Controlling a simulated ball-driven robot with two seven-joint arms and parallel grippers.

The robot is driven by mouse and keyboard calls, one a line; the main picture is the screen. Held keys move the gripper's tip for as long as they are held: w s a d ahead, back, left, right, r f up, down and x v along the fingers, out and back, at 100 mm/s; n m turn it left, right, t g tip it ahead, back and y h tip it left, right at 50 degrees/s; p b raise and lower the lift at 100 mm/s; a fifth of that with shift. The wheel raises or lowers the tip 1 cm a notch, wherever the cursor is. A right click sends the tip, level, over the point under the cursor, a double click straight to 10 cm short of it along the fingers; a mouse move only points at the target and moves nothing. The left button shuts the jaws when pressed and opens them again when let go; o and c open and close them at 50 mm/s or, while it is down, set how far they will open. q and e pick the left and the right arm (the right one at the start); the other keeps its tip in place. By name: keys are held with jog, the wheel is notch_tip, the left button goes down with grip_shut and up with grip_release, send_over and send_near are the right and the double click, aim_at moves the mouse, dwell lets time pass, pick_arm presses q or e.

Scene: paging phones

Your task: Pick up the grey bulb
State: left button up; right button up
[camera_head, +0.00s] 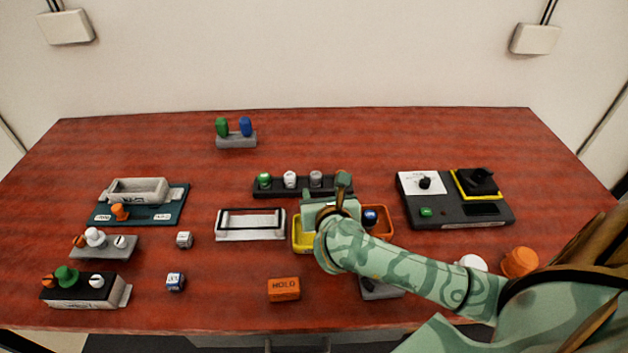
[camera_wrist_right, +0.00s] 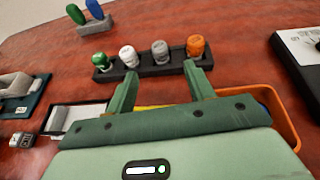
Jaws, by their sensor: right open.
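The grey bulb (camera_head: 316,179) stands upright in a black rack (camera_head: 278,193), to the right of a white bulb (camera_head: 290,179) and a green bulb (camera_head: 264,180). In the right wrist view the grey bulb (camera_wrist_right: 160,51) stands between the white bulb (camera_wrist_right: 128,55) and an orange bulb (camera_wrist_right: 195,46). My right gripper (camera_head: 325,195) is open and empty, on the near side of the rack. In the right wrist view its fingers (camera_wrist_right: 160,72) are spread with the grey bulb beyond the gap, apart from it. The orange bulb is hidden behind my gripper in the head view. My left gripper is out of view.
A yellow tray (camera_head: 301,238) and an orange tray (camera_head: 384,228) lie under my right arm. A white frame (camera_head: 250,237) is left of them, and a dark console (camera_head: 460,216) stands right. An orange HOLD block (camera_head: 284,289) is in front.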

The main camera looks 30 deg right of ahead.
aim_at(317, 181)
jog(key=x, duration=0.4)
jog(key=shift+w+d+b, duration=0.1)
jog(key=shift+b, duration=0.3)
jog(key=b+x, duration=0.1)
jog(key=x, duration=0.3)
jog(key=shift+w+f+b, duration=0.1)
jog(key=shift+f+b, duration=0.3)
jog(key=shift+f, duration=0.1)
jog(key=shift+w+d+f, duration=0.1)
jog(key=shift+w+d, duration=0.05)
jog(key=shift+w, duration=0.3)
jog(key=shift+s, duration=0.1)
jog(key=c, duration=1)
